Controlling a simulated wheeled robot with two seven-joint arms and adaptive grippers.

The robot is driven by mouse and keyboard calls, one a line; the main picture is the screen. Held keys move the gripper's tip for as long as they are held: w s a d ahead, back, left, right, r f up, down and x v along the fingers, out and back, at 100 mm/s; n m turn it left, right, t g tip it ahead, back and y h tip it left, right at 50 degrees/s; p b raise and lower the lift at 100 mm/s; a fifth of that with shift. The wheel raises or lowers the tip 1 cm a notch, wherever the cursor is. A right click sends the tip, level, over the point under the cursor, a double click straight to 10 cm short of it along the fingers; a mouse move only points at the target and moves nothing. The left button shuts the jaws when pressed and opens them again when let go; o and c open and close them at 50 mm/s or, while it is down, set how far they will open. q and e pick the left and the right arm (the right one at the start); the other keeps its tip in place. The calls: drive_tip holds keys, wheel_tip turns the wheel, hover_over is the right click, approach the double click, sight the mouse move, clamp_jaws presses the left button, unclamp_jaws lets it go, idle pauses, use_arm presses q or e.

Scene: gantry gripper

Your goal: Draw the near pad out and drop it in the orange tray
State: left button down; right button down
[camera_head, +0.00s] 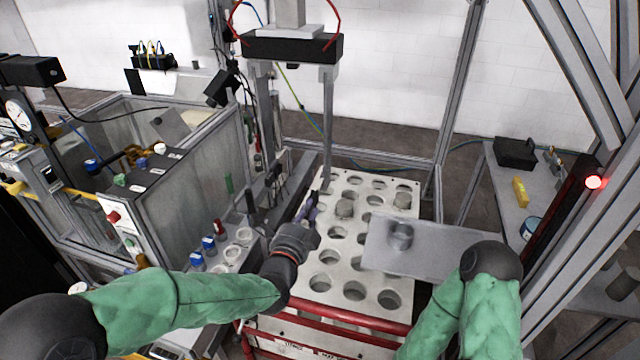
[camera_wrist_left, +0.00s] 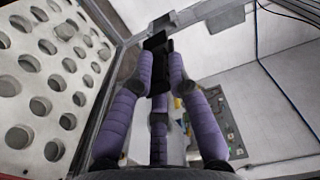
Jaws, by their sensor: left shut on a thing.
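The gantry gripper (camera_head: 290,48) hangs over the perforated plate, a black crossbar with two long grey fingers reaching down. My left gripper (camera_head: 311,208) is by the lower end of its right-hand finger (camera_head: 328,120). In the left wrist view, my purple gripper fingers (camera_wrist_left: 160,75) are shut on a small black piece (camera_wrist_left: 156,43), which looks like the near pad. How far it sits in its holder is hidden. I cannot make out an orange tray in either view. My right arm shows at lower right in the head view, but its gripper is not seen.
The perforated plate (camera_head: 322,257) lies below, with a few round parts in it and a red rail (camera_head: 340,318) at its near edge. A grey panel (camera_head: 450,252) with a cylinder stands to the right. A side table (camera_head: 508,190) holds a black box and a yellow item.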

use_arm(q)
drive_tip(key=v, duration=0.6)
drive_tip(key=shift+s, duration=0.4)
drive_tip(key=shift+a, duration=0.1)
